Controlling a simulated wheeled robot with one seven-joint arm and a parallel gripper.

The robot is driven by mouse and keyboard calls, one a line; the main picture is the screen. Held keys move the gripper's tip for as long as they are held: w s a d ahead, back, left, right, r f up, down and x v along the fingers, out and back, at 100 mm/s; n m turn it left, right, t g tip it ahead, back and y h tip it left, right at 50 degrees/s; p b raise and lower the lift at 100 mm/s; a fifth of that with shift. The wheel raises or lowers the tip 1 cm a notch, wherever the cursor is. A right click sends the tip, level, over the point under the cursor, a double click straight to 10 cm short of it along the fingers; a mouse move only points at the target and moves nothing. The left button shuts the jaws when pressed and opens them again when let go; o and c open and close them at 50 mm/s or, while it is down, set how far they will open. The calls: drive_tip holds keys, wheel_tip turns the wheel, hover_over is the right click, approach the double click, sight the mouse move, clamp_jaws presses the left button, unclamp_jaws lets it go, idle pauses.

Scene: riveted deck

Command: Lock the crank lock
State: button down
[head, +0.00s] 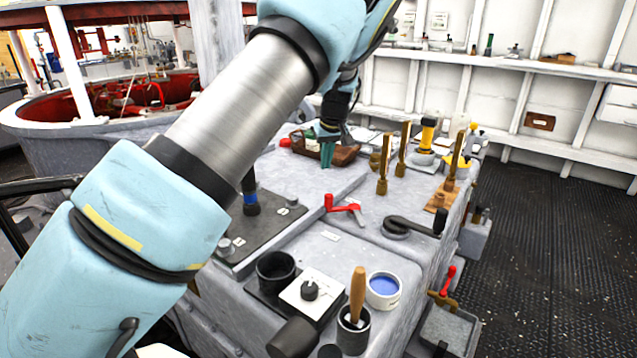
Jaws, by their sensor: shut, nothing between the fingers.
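A crank with a black arm and an upright knob (412,227) sits on the grey deck top, right of centre. A small red-handled lever (345,207) lies just to its left. I cannot tell for certain which of these is the crank lock, or whether it is locked. My gripper (327,160) has teal fingers pointing down, shut and empty. It is above and behind the red lever, apart from it and from the black crank, in front of a brown tray. My arm crosses the left and middle of the view and hides part of the deck.
Upright brass-coloured handles (382,165) stand right of my gripper, near a yellow-topped fitting (428,135). In front are a black knob on a white plate (310,290), a blue-filled cup (383,290) and a wooden-handled tool in a dark cup (355,305). Bare deck lies left of the red lever.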

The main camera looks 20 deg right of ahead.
drive_tip(key=shift+w+d, duration=0.2)
drive_tip(key=shift+w, duration=0.1)
drive_tip(key=p+x, duration=0.2)
drive_tip(key=x, duration=0.8)
drive_tip(key=shift+p, duration=0.3)
drive_tip(key=s, duration=0.1)
drive_tip(key=s+p, duration=0.1)
drive_tip(key=s, duration=0.1)
drive_tip(key=shift+a+r, duration=0.15)
drive_tip(key=shift+r, duration=0.05)
drive_tip(key=shift+s+a+f, duration=0.1)
drive_tip(key=shift+s+f, duration=0.1)
drive_tip(key=shift+s, duration=0.25)
drive_tip(key=shift+s+p, duration=0.15)
drive_tip(key=shift+p, duration=0.15)
